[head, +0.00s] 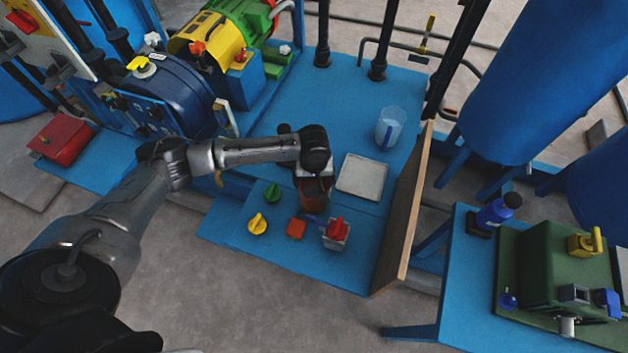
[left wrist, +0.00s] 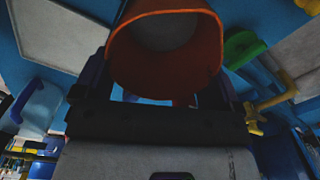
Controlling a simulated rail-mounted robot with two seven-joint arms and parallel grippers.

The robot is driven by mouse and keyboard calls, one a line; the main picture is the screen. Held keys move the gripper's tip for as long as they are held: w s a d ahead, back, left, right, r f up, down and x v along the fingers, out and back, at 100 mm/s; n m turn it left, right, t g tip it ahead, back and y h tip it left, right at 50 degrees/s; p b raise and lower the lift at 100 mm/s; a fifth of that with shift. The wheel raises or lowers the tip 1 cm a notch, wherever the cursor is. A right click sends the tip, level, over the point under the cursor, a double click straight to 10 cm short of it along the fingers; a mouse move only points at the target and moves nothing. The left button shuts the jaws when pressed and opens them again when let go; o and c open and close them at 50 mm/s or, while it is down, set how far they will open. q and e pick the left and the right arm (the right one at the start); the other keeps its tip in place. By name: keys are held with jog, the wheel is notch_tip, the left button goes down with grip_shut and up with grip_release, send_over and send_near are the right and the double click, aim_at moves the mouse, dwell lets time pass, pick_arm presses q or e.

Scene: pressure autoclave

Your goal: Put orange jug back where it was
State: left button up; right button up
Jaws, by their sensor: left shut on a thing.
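The orange jug (head: 314,196) is by the blue table's middle, under my left gripper (head: 312,178) and partly hidden by it. In the left wrist view the jug (left wrist: 165,50) fills the top centre, its round open mouth facing the camera. It sits between the fingers of my left gripper (left wrist: 160,92), which is shut on it. I cannot tell whether its base touches the table. A pale square tray (head: 362,178) lies flat just right of the jug and looks empty. My right gripper is not in view.
A clear jug with a blue handle (head: 390,128) stands behind the tray. A red-handled valve (head: 337,232), an orange block (head: 296,229), a yellow knob (head: 257,224) and a green knob (head: 272,193) are near the front. A wooden panel (head: 406,215) stands along the right edge.

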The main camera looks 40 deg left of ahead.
pick_arm(q)
jog(key=shift+w, duration=0.1)
jog(key=shift+f+p, duration=0.1)
jog(key=shift+p, duration=0.2)
jog(key=o, duration=1.3)
notch_tip(320, 180, up, 11)
jog(key=p, duration=0.3)
jog(key=shift+p, duration=0.3)
jog(key=shift+r, duration=0.6)
jog(key=c, duration=1.3)
